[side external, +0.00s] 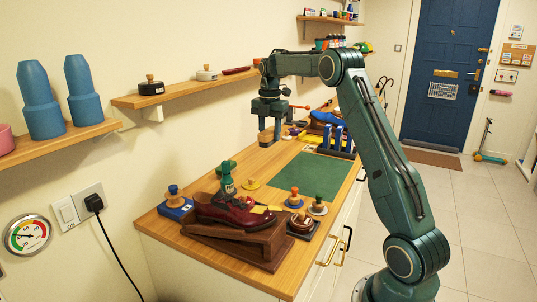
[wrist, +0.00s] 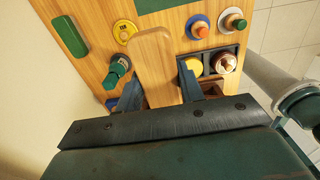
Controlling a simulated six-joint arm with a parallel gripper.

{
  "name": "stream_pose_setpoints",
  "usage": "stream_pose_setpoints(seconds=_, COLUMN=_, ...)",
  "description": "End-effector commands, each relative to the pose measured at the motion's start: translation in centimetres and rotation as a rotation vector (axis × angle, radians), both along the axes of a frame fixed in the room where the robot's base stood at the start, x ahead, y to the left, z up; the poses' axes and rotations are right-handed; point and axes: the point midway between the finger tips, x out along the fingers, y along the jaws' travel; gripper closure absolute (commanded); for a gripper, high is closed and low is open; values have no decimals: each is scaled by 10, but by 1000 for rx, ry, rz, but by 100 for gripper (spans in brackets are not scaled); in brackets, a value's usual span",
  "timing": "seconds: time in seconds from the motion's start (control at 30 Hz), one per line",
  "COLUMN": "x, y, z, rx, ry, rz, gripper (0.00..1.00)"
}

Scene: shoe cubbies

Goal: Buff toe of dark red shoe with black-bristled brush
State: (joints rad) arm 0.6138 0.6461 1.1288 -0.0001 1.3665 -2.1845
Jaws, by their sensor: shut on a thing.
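The dark red shoe (side external: 232,209) rests on a brown wooden stand (side external: 262,249) near the counter's front end, in the side view. My gripper (side external: 268,123) is above the counter, behind and higher than the shoe, clear of it. It is shut on a light wooden piece, seemingly the brush (side external: 266,138), which hangs below the fingers. In the wrist view the pale wooden piece (wrist: 153,60) lies between the two fingers (wrist: 160,88). Its bristles do not show in either view. The shoe is mostly or wholly hidden behind my gripper in the wrist view.
A green bottle (side external: 227,182) stands close behind the shoe, with a blue-based knobbed item (side external: 174,203) to its left. Knobbed daubers (side external: 295,199) and a tin (side external: 301,223) sit to its right. The green mat (side external: 313,172) is bare. A wall shelf (side external: 190,88) runs at left.

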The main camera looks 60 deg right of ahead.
Motion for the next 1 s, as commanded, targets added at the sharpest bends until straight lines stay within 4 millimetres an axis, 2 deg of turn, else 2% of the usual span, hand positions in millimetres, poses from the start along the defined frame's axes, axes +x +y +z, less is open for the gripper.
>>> stream_pose_setpoints(seconds=0.27, x=0, y=3, z=1, rx=0, ry=0, rz=1, gripper=80)
stream_pose_setpoints(seconds=0.47, x=-2, y=19, z=4, rx=-1, ry=-1, rz=2, gripper=80)
stream_pose_setpoints(seconds=0.77, x=-14, y=76, z=12, rx=0, ry=-1, rz=5, gripper=80)
stream_pose_setpoints(seconds=1.0, x=-36, y=130, z=15, rx=0, ry=0, rz=4, gripper=80)
